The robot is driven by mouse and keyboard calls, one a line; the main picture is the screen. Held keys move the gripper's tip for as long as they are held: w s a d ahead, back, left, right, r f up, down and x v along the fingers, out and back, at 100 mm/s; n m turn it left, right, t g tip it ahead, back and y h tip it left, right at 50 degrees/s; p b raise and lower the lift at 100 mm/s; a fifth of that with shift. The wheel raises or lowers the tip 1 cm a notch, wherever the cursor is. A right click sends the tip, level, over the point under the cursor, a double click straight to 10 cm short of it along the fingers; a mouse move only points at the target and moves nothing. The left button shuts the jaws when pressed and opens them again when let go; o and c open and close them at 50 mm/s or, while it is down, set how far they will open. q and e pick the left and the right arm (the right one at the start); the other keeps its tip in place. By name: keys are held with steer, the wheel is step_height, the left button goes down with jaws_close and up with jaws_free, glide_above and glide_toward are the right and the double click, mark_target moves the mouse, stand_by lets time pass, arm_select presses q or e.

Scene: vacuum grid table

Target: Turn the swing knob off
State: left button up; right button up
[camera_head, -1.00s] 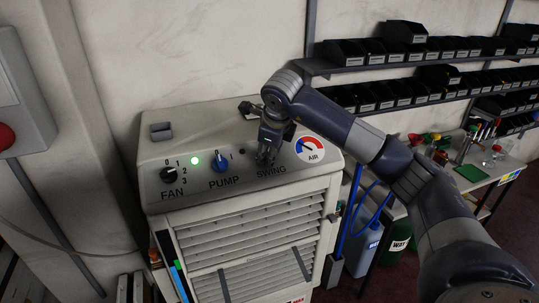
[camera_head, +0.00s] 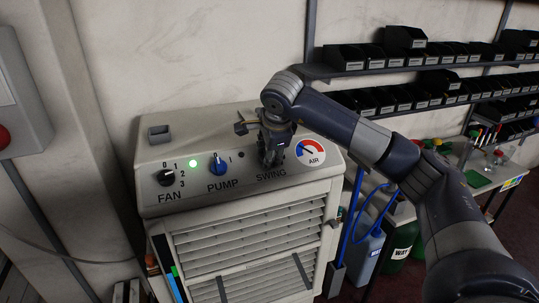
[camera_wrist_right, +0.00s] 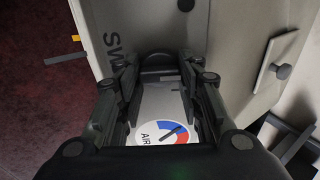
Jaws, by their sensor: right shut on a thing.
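The beige cooler's control panel (camera_head: 204,193) carries a row of knobs with the labels FAN, PUMP and SWING. My right gripper (camera_head: 270,163) reaches down to the panel above the SWING label (camera_head: 271,176) and is shut on the swing knob. The knob is hidden behind the fingers in the head view, so its pointing direction cannot be told. In the right wrist view, my fingers (camera_wrist_right: 160,66) frame a dark rounded edge at the panel, with part of the SWING lettering (camera_wrist_right: 112,46) beside them. My left gripper is not in view.
The black FAN knob (camera_head: 166,178) and blue PUMP knob (camera_head: 218,166) sit left of the gripper, with a lit green lamp (camera_head: 193,163) between them. The AIR dial (camera_head: 310,152) is close on the right. Shelves of black bins (camera_head: 400,97) stand at the right.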

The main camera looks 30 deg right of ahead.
stand_by(0.5)
steer(key=o, duration=1.1)
steer(key=v, duration=1.2)
steer(key=shift+a, duration=0.1)
